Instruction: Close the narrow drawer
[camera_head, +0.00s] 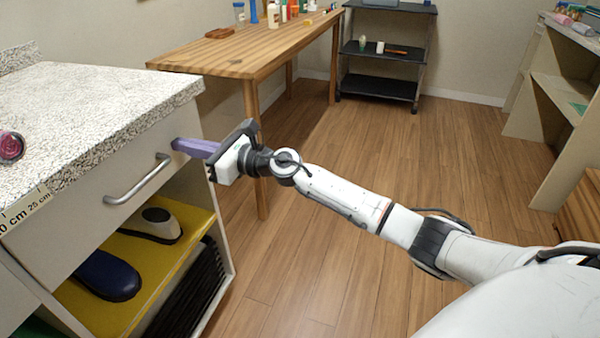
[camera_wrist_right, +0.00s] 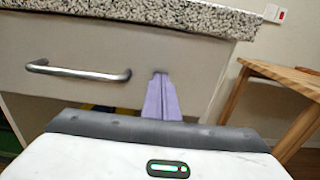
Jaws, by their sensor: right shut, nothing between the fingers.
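The narrow drawer (camera_head: 95,205) has a pale front with a bar handle (camera_head: 138,180), under a speckled counter (camera_head: 95,112). Its front looks about level with the cabinet; I cannot tell whether a small gap is left. My right gripper (camera_head: 178,146) is shut and empty, its purple fingers pointing at the drawer front right of the handle. In the right wrist view the fingertips (camera_wrist_right: 160,76) meet or nearly meet the drawer front (camera_wrist_right: 190,60), beside the handle (camera_wrist_right: 80,72). My left gripper is not in view.
Below the drawer, an open shelf with a yellow mat (camera_head: 150,262) holds shoes (camera_head: 108,275). A wooden table (camera_head: 255,50) with bottles stands behind. A black cart (camera_head: 385,50) is at the back, and shelves (camera_head: 555,100) stand at right. The floor between is clear.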

